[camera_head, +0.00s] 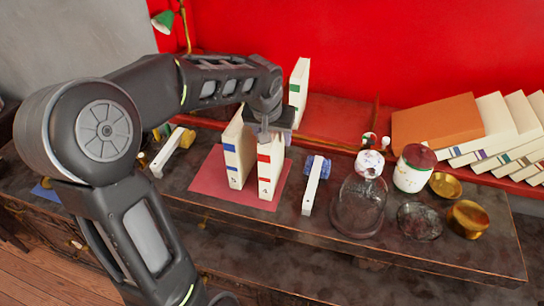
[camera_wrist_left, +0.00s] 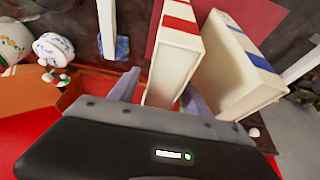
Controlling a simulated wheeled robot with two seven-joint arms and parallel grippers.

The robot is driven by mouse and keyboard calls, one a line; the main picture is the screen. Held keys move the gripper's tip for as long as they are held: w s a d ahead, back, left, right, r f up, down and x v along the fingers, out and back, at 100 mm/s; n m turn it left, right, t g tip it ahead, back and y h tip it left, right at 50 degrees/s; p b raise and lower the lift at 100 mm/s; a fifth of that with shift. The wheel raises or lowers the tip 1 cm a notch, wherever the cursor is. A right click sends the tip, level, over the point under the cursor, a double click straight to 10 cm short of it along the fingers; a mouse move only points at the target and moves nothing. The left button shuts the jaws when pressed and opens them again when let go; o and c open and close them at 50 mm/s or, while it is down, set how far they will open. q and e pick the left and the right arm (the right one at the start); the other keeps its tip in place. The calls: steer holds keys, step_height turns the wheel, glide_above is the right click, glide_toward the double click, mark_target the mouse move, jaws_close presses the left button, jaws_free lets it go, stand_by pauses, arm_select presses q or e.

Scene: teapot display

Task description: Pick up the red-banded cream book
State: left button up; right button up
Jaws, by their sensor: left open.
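The red-banded cream book (camera_head: 267,188) stands upright on a dark red mat (camera_head: 208,178) on the dark table. In the left wrist view its cream side and red bands (camera_wrist_left: 178,35) show up close. My left gripper (camera_head: 268,132) reaches down over the top of this book from behind. In the left wrist view the gripper (camera_wrist_left: 160,88) is open, with one finger on each side of the book's end. I cannot tell whether the fingers touch it. A blue-banded cream book (camera_head: 231,165) stands close beside it on the left; it also shows in the left wrist view (camera_wrist_left: 240,65). My right gripper is out of view.
A glass dome (camera_head: 358,205), jars (camera_head: 413,172) and brass bowls (camera_head: 468,217) fill the right side. Leaning books (camera_head: 480,130) and a green-banded book (camera_head: 299,88) are behind.

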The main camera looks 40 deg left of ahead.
arm_select(q)
steer(key=shift+f+b, duration=0.25)
steer(key=shift+b, duration=0.05)
steer(key=shift+c, duration=0.2)
stand_by(0.3)
jaws_close()
stand_by(0.5)
stand_by(0.8)
